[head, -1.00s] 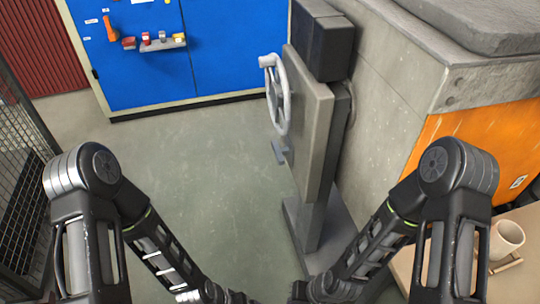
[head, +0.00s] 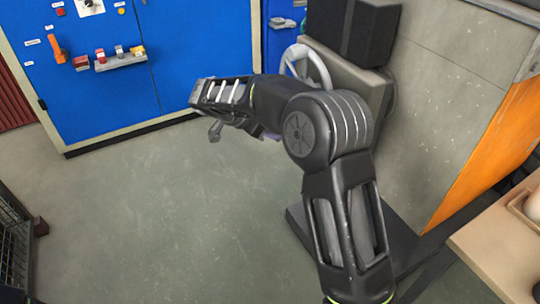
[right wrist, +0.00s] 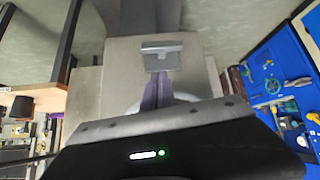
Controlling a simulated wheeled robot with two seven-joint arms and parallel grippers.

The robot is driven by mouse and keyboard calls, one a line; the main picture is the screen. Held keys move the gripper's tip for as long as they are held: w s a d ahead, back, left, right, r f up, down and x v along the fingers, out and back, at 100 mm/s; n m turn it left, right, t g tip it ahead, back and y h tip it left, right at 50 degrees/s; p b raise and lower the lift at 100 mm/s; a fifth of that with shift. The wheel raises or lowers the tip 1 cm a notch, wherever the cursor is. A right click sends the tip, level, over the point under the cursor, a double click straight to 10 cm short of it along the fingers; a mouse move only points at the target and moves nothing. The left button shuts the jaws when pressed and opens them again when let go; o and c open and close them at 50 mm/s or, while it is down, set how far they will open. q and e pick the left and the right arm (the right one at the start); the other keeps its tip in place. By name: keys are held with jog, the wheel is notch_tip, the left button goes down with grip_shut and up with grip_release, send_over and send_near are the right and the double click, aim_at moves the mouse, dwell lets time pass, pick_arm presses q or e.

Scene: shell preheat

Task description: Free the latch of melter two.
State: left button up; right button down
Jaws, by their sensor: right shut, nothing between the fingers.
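A grey stand with a flat upright panel (head: 367,86) carries a pale handwheel (head: 318,66) on its face. No label for melter two is readable. In the right wrist view, the panel (right wrist: 122,84) faces me with a small grey-blue latch handle (right wrist: 162,62) standing off it. My right arm reaches across the head view in front of the panel and hides the latch there. My right gripper (head: 268,133) points at the panel; its shut, empty fingers (right wrist: 159,88) show just short of the latch handle or at it. I cannot tell whether they touch. My left gripper is out of view.
A concrete block with an orange panel (head: 490,165) stands right. A wooden table (head: 500,250) fills the lower right corner. The floor (head: 170,220) at left centre is clear.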

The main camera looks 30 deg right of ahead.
jog(key=shift+s+d+r+m+g, duration=0.15)
jog(key=shift+s+d+m, duration=0.1)
jog(key=shift+s+m, duration=0.25)
jog(key=shift+s+d+r+m+g, duration=0.15)
jog(key=shift+s+d+m, duration=0.15)
jog(key=shift+m, duration=0.3)
jog(key=shift+f, duration=0.15)
jog(key=a+f+b+x, duration=0.1)
jog(key=b+x, duration=0.1)
jog(key=x, duration=1.1)
jog(key=shift+a+f, duration=0.3)
jog(key=shift+a, duration=0.15)
